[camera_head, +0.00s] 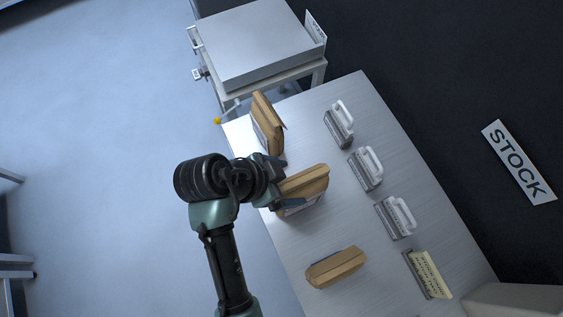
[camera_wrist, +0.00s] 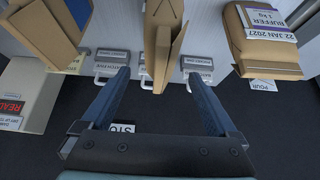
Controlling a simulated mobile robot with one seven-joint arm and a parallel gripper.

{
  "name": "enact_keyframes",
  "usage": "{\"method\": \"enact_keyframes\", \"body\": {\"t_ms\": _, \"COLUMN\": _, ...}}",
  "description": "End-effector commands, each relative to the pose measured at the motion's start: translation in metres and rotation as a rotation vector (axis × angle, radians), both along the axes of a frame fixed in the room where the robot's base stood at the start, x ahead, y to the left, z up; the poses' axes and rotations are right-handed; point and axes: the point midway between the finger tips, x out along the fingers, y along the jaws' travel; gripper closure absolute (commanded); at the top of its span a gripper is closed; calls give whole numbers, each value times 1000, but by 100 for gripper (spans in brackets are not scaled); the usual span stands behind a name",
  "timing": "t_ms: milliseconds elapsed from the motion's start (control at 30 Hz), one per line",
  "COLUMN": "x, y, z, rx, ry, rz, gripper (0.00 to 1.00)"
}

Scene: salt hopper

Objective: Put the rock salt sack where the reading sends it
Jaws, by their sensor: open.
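Three brown paper sacks stand on the metal table: a far one (camera_head: 267,115), a middle one (camera_head: 310,183) and a near one (camera_head: 337,267). Which is rock salt cannot be told; the sack at right in the wrist view (camera_wrist: 255,45) has a label reading BUFFER, 1 kg, 22 JAN 2027. My gripper (camera_head: 277,190) is at the left end of the middle sack. In the wrist view its open blue fingers (camera_wrist: 157,75) appear either side of the upright middle sack (camera_wrist: 160,45); I cannot tell whether they touch it. Another sack (camera_wrist: 45,35) is at left.
Three white-handled grey blocks (camera_head: 367,168) and a cream lettered plate (camera_head: 428,274) line the table's right side. A lidded metal unit (camera_head: 255,45) stands beyond the table. A pale box (camera_head: 520,299) is at bottom right. A STOCK sign (camera_head: 518,162) lies to the right.

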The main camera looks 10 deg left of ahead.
Motion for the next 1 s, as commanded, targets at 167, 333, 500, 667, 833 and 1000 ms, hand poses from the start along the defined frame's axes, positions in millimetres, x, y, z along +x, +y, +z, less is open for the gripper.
{"method": "enact_keyframes", "body": {"t_ms": 167, "x": -6, "y": 10, "z": 18, "rx": 0, "ry": -3, "rz": 2, "gripper": 6}}
{"method": "enact_keyframes", "body": {"t_ms": 333, "x": -7, "y": 12, "z": 23, "rx": 1, "ry": -3, "rz": 3, "gripper": 6}}
{"method": "enact_keyframes", "body": {"t_ms": 500, "x": 36, "y": 18, "z": 55, "rx": 44, "ry": -117, "rz": 108, "gripper": 6}}
{"method": "enact_keyframes", "body": {"t_ms": 667, "x": 126, "y": 26, "z": 164, "rx": 56, "ry": -456, "rz": 375, "gripper": 6}}
{"method": "enact_keyframes", "body": {"t_ms": 833, "x": 173, "y": 17, "z": 331, "rx": -119, "ry": -902, "rz": 614, "gripper": 6}}
{"method": "enact_keyframes", "body": {"t_ms": 1000, "x": 146, "y": -6, "z": 491, "rx": -436, "ry": -1309, "rz": 710, "gripper": 6}}
